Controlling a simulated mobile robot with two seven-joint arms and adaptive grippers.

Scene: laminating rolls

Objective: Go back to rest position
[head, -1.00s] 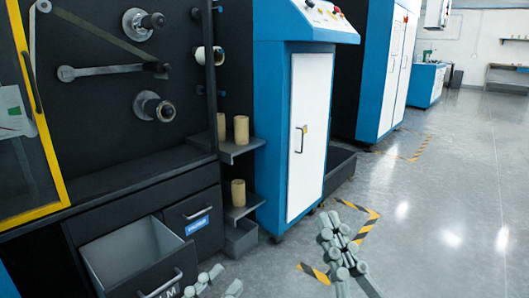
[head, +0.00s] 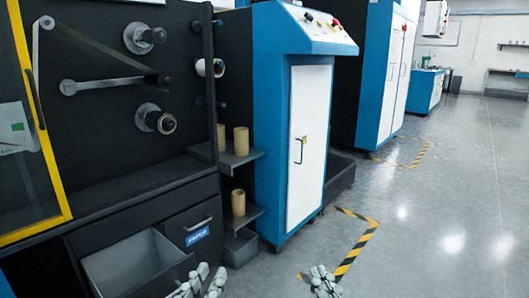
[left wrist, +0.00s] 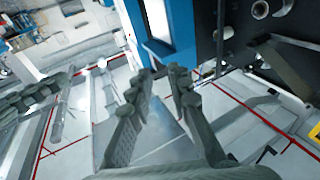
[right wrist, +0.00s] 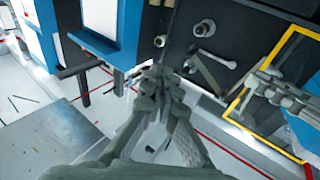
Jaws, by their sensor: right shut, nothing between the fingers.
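My left gripper (head: 203,278) is low in the head view, in front of the open drawer's right end. In the left wrist view its two fingers (left wrist: 160,72) stand apart with an empty gap between the tips. My right gripper (head: 322,276) is at the bottom edge of the head view, over the floor and close to the striped tape. In the right wrist view its fingertips (right wrist: 158,75) meet, with nothing between them. Both grippers are clear of the machine in the head view. Most of both arms is out of the head view.
The black machine (head: 90,130) with spindles stands at left, its grey drawer (head: 130,262) open. Cardboard cores (head: 241,140) stand on side shelves. A blue and white cabinet (head: 308,140) is beside them. The grey floor (head: 430,230) at right is clear.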

